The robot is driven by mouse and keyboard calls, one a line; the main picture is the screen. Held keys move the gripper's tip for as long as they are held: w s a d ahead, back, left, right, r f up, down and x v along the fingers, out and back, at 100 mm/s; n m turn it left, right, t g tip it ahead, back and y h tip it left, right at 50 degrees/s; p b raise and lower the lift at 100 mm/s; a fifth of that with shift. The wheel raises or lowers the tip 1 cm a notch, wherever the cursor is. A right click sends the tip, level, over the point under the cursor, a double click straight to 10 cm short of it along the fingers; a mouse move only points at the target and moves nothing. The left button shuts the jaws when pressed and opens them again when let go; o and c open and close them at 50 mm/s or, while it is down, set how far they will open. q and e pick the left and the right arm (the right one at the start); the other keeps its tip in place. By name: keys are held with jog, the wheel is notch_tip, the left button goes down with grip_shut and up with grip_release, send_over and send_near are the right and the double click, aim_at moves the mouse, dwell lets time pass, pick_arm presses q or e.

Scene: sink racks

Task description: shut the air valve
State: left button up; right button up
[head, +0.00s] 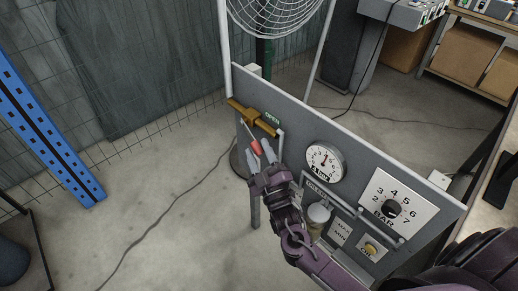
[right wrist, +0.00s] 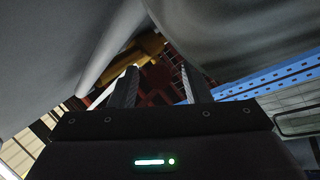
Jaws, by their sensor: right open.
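In the right wrist view, a dark red part (right wrist: 160,84) shows between the open fingers, with the brass body (right wrist: 142,48) behind. Whether the fingers touch the handle I cannot tell. My left gripper is out of view.
A pipe runs near my right gripper. A wire fan guard (head: 275,15) stands behind.

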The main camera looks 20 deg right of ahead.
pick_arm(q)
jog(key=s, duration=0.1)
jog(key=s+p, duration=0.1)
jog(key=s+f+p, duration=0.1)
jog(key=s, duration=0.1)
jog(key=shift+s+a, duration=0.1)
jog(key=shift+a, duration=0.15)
pick_arm(e)
notch_tip(320, 180, up, 20)
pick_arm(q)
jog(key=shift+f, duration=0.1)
